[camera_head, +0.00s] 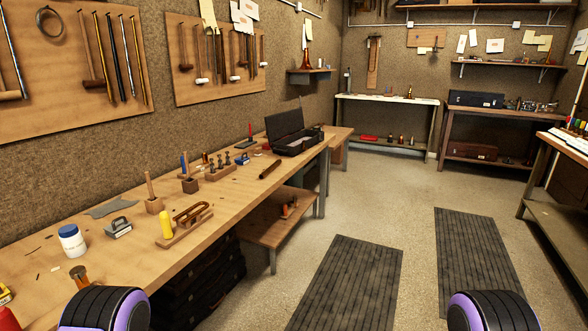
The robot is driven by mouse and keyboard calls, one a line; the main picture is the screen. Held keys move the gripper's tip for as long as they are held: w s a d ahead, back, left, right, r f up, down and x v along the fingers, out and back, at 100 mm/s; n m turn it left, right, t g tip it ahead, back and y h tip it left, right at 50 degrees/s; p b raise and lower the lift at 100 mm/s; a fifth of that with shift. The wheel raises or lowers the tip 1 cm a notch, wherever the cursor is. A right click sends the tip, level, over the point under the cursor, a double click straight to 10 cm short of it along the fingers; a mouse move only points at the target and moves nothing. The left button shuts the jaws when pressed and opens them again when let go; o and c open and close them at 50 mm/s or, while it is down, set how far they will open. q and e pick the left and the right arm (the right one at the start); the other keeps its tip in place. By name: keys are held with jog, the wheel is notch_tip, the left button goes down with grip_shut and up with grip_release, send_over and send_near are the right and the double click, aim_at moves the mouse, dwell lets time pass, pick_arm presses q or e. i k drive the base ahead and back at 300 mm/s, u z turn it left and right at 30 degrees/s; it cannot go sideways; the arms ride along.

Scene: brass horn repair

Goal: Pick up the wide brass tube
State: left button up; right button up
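I cannot tell for certain which thing is the wide brass tube. A short dark brown tube-like piece (270,169) lies on the long wooden bench (243,190), in front of the open black case. A brass-coloured piece (79,276) stands near the bench's front edge at lower left. A curved brass piece (191,213) rests on a wooden block in the middle of the bench. Neither of my grippers is in view. Only black and purple rounded parts, apparently of my own arms, show at the bottom left and bottom right.
An open black case (291,136) stands at the bench's far end. A white jar (72,241), a yellow-handled tool (166,222) and a wooden stand of small tools (219,171) crowd the bench. Dark mats (346,285) lie on the floor, which is otherwise open to the right.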

aim_at(276, 164)
jog(key=z, duration=0.65)
jog(key=i, duration=1.75)
jog(key=u, duration=0.3)
